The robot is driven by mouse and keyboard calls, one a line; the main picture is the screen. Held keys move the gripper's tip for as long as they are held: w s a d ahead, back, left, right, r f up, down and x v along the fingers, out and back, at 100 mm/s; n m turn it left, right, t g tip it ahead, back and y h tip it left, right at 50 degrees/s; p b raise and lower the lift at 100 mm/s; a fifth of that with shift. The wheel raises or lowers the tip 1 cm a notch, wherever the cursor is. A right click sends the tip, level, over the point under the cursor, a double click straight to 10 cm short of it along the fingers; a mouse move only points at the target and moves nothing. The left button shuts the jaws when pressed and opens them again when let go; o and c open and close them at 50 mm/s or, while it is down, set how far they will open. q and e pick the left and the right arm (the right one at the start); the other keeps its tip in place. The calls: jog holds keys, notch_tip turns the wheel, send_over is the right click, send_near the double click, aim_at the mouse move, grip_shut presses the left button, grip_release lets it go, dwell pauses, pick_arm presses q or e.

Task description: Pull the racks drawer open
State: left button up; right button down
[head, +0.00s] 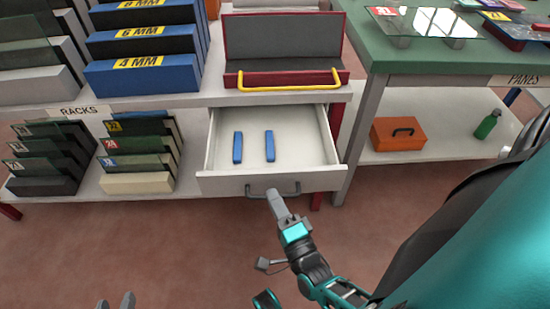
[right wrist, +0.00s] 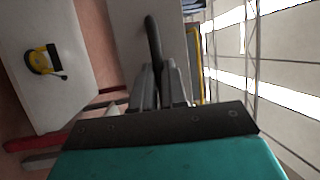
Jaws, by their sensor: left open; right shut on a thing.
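The racks drawer (head: 225,181) stands pulled out from under the bench, with its white inside showing. Two blue blocks (head: 238,147) lie upright in the picture on its floor. My right gripper (head: 274,196) is at the drawer's grey bar handle (head: 290,188) and is shut on it. In the right wrist view the fingers (right wrist: 160,85) close around the dark handle (right wrist: 153,40). My left gripper (head: 116,302) shows only its fingertips at the bottom edge, open and empty, well away from the drawer.
Racks of glass panes (head: 138,150) stand on the shelf left of the drawer. A red tray with a yellow handle (head: 290,82) sits above it. The floor (head: 150,240) in front is clear.

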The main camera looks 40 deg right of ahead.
jog(key=c, duration=1.2)
grip_release()
